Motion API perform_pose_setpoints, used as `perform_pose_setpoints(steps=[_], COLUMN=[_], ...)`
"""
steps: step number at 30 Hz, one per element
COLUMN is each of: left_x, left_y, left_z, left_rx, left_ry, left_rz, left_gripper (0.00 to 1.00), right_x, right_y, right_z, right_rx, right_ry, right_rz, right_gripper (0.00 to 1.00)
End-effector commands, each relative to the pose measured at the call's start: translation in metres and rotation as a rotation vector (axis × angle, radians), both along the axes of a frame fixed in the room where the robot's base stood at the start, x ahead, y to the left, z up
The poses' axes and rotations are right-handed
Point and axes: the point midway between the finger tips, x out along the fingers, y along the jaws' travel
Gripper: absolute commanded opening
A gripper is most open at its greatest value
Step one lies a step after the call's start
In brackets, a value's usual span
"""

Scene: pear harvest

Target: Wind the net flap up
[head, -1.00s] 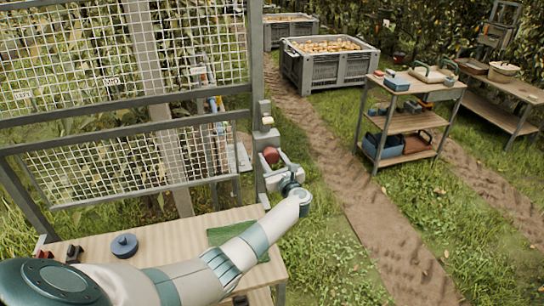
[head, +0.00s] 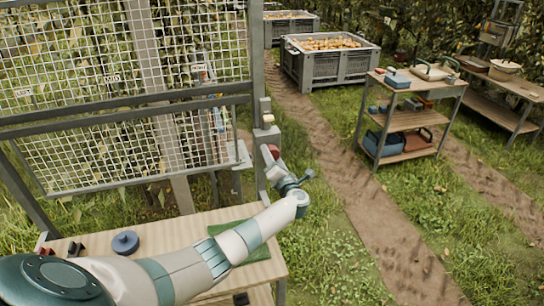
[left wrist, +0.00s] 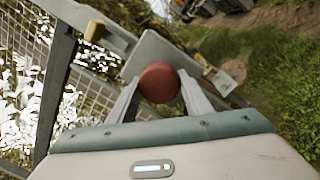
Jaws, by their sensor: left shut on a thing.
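The net flap (head: 110,160) is a white wire-mesh panel in a grey frame at the left of the head view. It hangs below the crossbar, its lower bar (head: 150,180) above the wooden bench. A red round knob (head: 273,152) sits low on the grey post at the flap's right end. My left gripper (head: 274,163) is shut on this knob. In the left wrist view the red knob (left wrist: 159,83) sits between the two fingers (left wrist: 159,98), in front of a grey plate (left wrist: 165,52). My right gripper is not in view.
A tan block (head: 267,118) sticks out of the post above the knob. The bench (head: 180,225) holds a blue round thing (head: 125,243) and a green mat (head: 225,228). A shelf cart (head: 415,90) and a grey crate of pears (head: 330,68) stand right. Grass lies between.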

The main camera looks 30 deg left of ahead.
Motion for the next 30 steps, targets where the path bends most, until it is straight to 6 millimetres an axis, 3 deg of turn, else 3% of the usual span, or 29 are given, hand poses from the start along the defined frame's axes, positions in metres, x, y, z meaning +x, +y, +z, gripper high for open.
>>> perform_pose_setpoints(steps=[12, 30], left_x=[-0.0007, 0.0], left_y=[0.0003, 0.0006], left_z=[-0.0004, 0.0017], left_rx=[0.162, 0.283], left_ry=[0.191, 0.33], left_rz=[0.0, 0.0], left_gripper=[0.23, 0.23], right_x=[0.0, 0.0], right_y=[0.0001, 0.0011], right_z=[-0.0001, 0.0], right_rx=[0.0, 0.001], right_ry=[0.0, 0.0], right_rz=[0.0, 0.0], right_gripper=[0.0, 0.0])
